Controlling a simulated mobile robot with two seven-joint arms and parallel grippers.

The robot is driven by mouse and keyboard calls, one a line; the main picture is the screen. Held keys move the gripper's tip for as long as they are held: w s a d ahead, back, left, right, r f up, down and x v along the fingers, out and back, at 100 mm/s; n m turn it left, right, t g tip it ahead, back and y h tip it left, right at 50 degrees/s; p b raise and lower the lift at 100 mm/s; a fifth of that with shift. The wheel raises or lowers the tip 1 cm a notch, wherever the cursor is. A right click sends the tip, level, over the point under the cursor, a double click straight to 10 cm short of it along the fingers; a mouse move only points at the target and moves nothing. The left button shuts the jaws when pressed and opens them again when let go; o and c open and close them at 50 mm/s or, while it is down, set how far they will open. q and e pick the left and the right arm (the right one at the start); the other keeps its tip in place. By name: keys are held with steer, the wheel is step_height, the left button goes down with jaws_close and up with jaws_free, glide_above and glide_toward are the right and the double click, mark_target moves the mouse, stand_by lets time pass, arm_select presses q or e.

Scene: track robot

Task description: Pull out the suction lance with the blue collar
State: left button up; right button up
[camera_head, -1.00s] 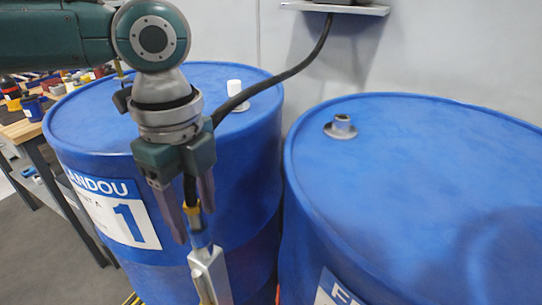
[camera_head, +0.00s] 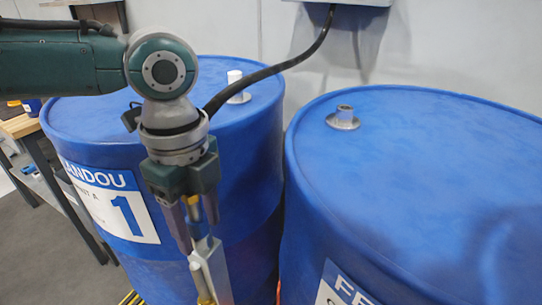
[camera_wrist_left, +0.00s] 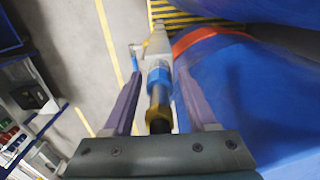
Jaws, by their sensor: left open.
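The suction lance with the blue collar shows in the head view as a silver body (camera_head: 211,266) below a blue collar (camera_head: 198,224) and a yellow band. It stands nearly upright in front of the left blue drum (camera_head: 252,180). My left gripper (camera_head: 194,232) points down around its upper part, fingers open. In the left wrist view the blue collar (camera_wrist_left: 159,74) lies between the spread fingers of my left gripper (camera_wrist_left: 158,82), with a gap on either side. The silver body (camera_wrist_left: 156,42) extends beyond the fingertips. The lance's lower end is out of the head view. My right gripper is not in view.
A second blue drum (camera_head: 430,180) with a grey bung (camera_head: 343,118) stands close on the right. A white fitting (camera_head: 235,83) sits on the left drum. A black hose (camera_head: 265,75) runs from a wall box (camera_head: 345,2) behind my gripper. A workbench (camera_head: 20,127) is at left.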

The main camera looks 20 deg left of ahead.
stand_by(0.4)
arm_select(q)
steer(key=shift+p, duration=0.3)
steer(key=shift+c, duration=0.3)
jaws_close()
stand_by(0.9)
steer(key=shift+o, duration=1.5)
jaws_free()
